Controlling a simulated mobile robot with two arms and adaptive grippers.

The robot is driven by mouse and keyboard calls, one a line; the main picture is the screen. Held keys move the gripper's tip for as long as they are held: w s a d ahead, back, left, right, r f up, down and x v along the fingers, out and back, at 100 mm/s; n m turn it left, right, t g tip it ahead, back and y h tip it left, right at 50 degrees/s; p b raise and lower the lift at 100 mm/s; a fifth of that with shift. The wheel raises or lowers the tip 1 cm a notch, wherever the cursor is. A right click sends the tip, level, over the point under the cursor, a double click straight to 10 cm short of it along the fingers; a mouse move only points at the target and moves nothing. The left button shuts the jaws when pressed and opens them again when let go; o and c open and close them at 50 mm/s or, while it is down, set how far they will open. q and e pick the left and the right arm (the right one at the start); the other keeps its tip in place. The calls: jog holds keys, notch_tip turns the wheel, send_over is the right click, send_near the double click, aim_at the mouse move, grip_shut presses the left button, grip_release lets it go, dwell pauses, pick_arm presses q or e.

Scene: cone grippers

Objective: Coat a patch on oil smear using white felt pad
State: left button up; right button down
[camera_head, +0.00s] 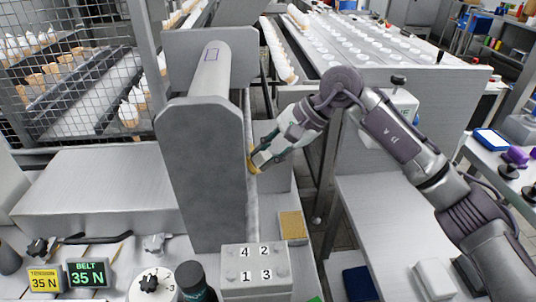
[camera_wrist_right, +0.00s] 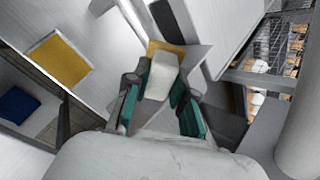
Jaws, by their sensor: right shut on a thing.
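My right gripper (camera_head: 264,156) is at the right side of the grey upright housing (camera_head: 200,150), low beside its edge. In the right wrist view, my right gripper (camera_wrist_right: 162,88), with teal finger pads, is shut on a white block (camera_wrist_right: 163,70). A mustard-yellow piece (camera_wrist_right: 166,47) shows at the block's far end; a yellow edge also shows at the fingertips in the head view. I take the white block as the felt pad. Whether it touches the housing I cannot tell. No oil smear can be made out. My left gripper is out of view.
A tan square pad (camera_head: 293,226) lies right of the numbered block (camera_head: 255,270). Display boxes reading 35 N (camera_head: 88,274), knobs and a dark bottle (camera_head: 194,281) line the front. A wire mesh guard (camera_head: 65,70) stands at left. A dark blue item (camera_head: 358,283) lies lower right.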

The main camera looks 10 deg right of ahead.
jog(key=shift+s+f+b, duration=0.1)
jog(key=shift+f+b, duration=0.05)
jog(key=shift+b, duration=1.1)
dwell(0.4)
jog(key=shift+d+r, duration=0.3)
jog(key=shift+r, duration=0.25)
jog(key=shift+w+d+p+v, duration=0.15)
jog(key=shift+p+v, duration=0.25)
jog(key=shift+v, duration=0.8)
jog(key=shift+w+d+p+v, duration=0.1)
jog(key=shift+p+v, duration=0.25)
jog(key=shift+v, duration=0.8)
jog(key=shift+f, duration=0.15)
